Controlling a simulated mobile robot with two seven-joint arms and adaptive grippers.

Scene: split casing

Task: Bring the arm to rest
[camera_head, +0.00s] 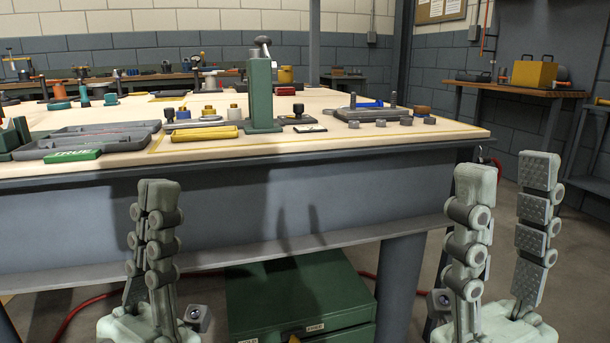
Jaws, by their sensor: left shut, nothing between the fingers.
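My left gripper (158,195) points up in front of the workbench at the lower left. Its fingers are together and hold nothing. My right gripper (508,180) points up at the lower right, beyond the bench's right corner. Its two fingers stand wide apart with nothing between them. Both grippers are on the near side of the bench and apart from the things on it.
The workbench (330,150) carries a green post (262,95), a yellow bar (204,134), a green box (73,155), grey trays and a plate with two pins (372,113). A green cabinet (300,295) stands below. Floor shows at the right.

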